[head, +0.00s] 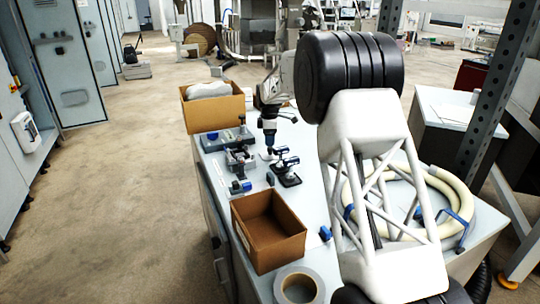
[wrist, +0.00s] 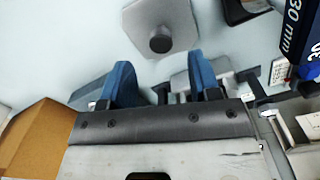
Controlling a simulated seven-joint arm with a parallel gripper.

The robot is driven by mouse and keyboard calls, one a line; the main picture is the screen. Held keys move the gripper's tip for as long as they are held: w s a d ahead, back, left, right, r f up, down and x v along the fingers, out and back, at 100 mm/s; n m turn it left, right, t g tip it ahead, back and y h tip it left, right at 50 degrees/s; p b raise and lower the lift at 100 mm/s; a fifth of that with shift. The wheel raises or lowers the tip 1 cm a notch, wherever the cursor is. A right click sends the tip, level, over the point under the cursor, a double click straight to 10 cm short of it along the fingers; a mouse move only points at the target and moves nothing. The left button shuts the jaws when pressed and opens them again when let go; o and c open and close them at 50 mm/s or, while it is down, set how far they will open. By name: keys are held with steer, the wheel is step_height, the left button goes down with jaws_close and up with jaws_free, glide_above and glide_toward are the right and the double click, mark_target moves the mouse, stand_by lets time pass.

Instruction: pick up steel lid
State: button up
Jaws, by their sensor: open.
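The steel lid (wrist: 160,22) is a light grey, roughly square plate with rounded corners and a dark round knob. It lies on the pale worktop at the top middle of the wrist view, partly cut off by the frame edge. My gripper (wrist: 162,82) has two blue fingers, open with an empty gap, and the knob shows just beyond that gap. In the head view my gripper (head: 269,140) points down over the worktop, and a small pale patch beneath it may be the lid.
On the worktop (head: 305,195), an empty cardboard box (head: 268,228) stands in front and another box (head: 213,105) behind. Small blue-black devices (head: 286,170) stand close by my gripper. A tape roll (head: 299,287) lies at the front and a coiled hose (head: 440,185) at right.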

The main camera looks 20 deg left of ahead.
mark_target(270, 148)
steer(key=shift+d+f, duration=0.15)
steer(key=shift+f, duration=2.4)
jaws_close()
